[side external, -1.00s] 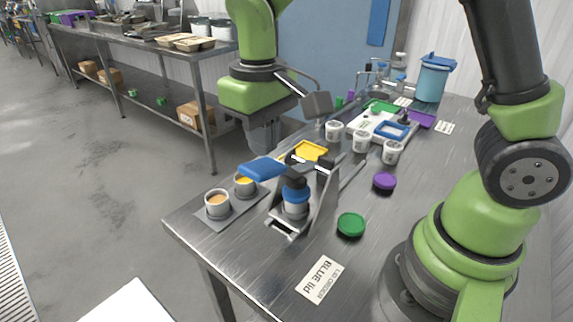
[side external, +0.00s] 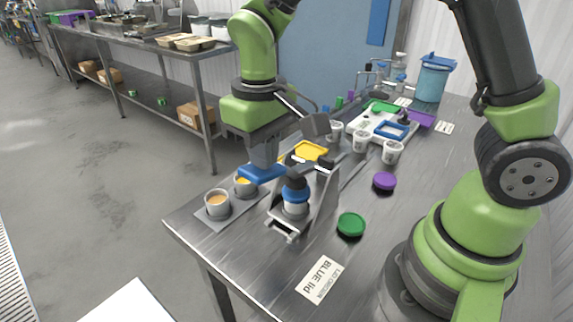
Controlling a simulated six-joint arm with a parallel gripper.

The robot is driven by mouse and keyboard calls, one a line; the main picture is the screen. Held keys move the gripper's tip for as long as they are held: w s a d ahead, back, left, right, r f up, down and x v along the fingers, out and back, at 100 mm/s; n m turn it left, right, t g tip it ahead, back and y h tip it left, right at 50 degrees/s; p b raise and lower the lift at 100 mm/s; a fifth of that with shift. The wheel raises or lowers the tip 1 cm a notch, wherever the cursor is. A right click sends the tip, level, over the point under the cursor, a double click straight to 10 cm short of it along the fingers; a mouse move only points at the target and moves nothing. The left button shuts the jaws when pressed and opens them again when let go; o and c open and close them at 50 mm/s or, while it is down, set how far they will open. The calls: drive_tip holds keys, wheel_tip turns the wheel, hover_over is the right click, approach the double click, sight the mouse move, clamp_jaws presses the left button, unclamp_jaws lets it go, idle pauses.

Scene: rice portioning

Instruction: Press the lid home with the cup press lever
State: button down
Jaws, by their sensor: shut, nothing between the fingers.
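The cup press (side external: 322,200) stands on the near left part of the steel table. Its lever has a blue handle (side external: 262,174) that points left. A cup with a blue lid (side external: 295,195) sits in the press under its dark press head (side external: 294,182); whether the lid is fully seated cannot be told. My gripper (side external: 263,163) is shut and empty, pointing down, with its fingertips at the top of the blue handle and seemingly touching it. A card reading "BLUE lid" (side external: 322,280) lies at the table's front.
Two filled cups (side external: 217,204) stand in a holder left of the press. A green lid (side external: 351,224) and a purple lid (side external: 384,181) lie to the right. A yellow tray (side external: 307,151), white cups (side external: 393,152) and a white board (side external: 365,123) are behind.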

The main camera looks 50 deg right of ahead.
sight(262, 173)
drive_tip(key=shift+a+f, duration=0.15)
drive_tip(key=shift+f, duration=0.75)
drive_tip(key=shift+a+f, duration=0.1)
drive_tip(key=shift+f, duration=1.05)
idle(0.5)
drive_tip(key=shift+d+r, duration=0.15)
drive_tip(key=shift+r, duration=1.45)
drive_tip(key=shift+d+r, duration=0.1)
drive_tip(key=shift+r, duration=1.5)
drive_tip(key=s+d+r+m+t+y, duration=0.1)
drive_tip(key=s+d+r+m+t, duration=0.1)
drive_tip(key=s+r, duration=0.3)
drive_tip(key=s+d+r+m+t+y, duration=0.1)
drive_tip(key=s+d+r+m+t, duration=0.1)
drive_tip(key=s+r+t, duration=0.3)
drive_tip(key=s+d+r, duration=0.1)
drive_tip(key=s, duration=0.3)
